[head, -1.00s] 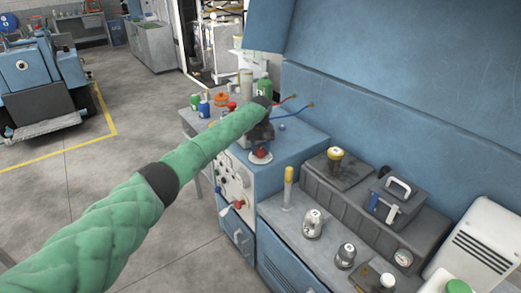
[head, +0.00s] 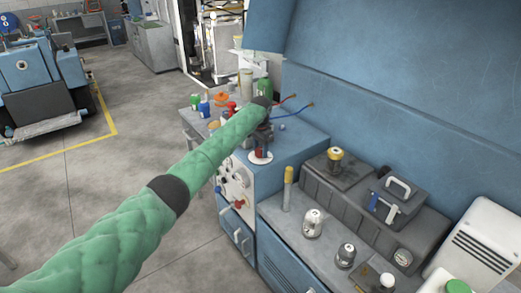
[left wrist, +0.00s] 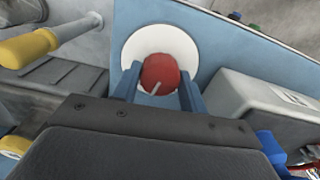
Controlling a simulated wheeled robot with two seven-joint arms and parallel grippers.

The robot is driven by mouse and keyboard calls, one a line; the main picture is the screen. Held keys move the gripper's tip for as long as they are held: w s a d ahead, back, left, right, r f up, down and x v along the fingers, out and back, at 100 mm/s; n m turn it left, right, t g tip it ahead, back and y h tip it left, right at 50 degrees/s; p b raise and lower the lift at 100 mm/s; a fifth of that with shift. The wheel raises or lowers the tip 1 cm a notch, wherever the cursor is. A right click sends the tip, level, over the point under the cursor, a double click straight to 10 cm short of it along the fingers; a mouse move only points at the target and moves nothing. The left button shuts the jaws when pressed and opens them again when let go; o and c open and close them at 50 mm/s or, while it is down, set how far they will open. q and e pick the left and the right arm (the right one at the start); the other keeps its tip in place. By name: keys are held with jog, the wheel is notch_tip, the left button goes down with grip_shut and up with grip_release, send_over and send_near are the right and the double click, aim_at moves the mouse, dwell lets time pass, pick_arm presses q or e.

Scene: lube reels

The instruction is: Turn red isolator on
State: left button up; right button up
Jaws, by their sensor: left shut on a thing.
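The red isolator is a round red knob (left wrist: 160,74) with a pale line on it, set on a white round plate (left wrist: 143,47) in the left wrist view. In the head view the knob is largely covered by my gripper, and the white plate (head: 260,160) shows below it on the blue cabinet top. My left gripper (left wrist: 157,88) is shut on the red knob, with one blue finger on each side. In the head view the left gripper (head: 262,146) points down at the knob. My right gripper is in neither view.
Bottles and cans (head: 204,106) stand on the bench beyond the cabinet. Blue and red hoses (head: 292,113) lie behind my gripper. A grey tank unit (head: 345,190) with a yellow-topped cap (head: 335,154) stands to the right.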

pick_arm(q)
jog(key=shift+m, duration=3.1)
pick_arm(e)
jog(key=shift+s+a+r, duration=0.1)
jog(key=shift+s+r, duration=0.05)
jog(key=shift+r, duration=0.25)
pick_arm(q)
jog(key=shift+m, duration=0.3)
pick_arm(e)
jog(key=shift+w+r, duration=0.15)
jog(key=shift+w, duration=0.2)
pick_arm(q)
jog(key=o, duration=1)
